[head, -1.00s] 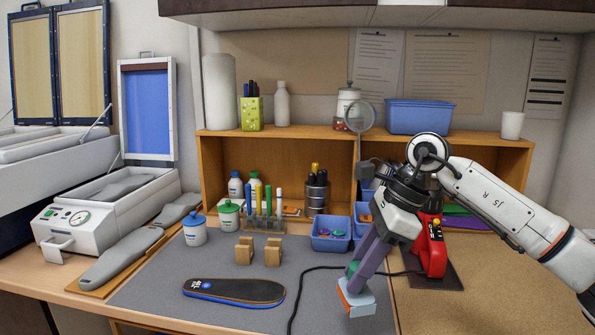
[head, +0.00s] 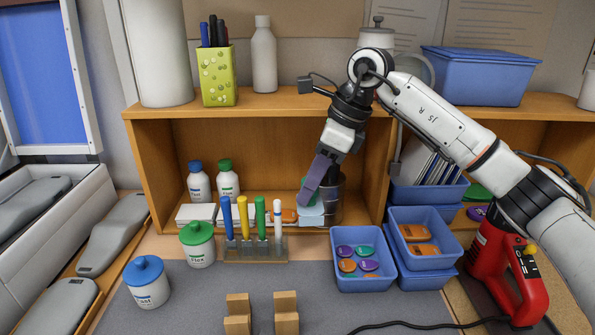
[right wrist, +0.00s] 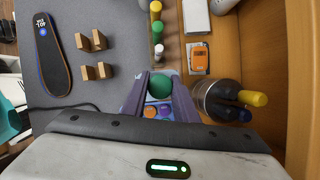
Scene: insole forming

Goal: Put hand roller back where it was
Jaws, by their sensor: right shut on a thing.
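My right gripper (head: 311,190) is shut on the hand roller (head: 313,214), which shows as a pale-blue block with a green rounded knob. In the right wrist view the green knob (right wrist: 160,85) sits between the two purple fingers (right wrist: 160,92), with the pale-blue part around it. The gripper points down at the front of the open wooden shelf (head: 270,150), in front of the metal canister (head: 335,203). The fingers hide part of the roller and canister. I cannot tell whether the roller touches a surface. My left gripper is not in view.
A marker rack (head: 256,248) stands just left of the roller. Blue bins (head: 362,280) with coloured pieces are to the right. White boxes (head: 196,214) and bottles (head: 199,185) stand in the shelf. A red tool (head: 508,275) stands far right. Wooden blocks (head: 286,312) are in front.

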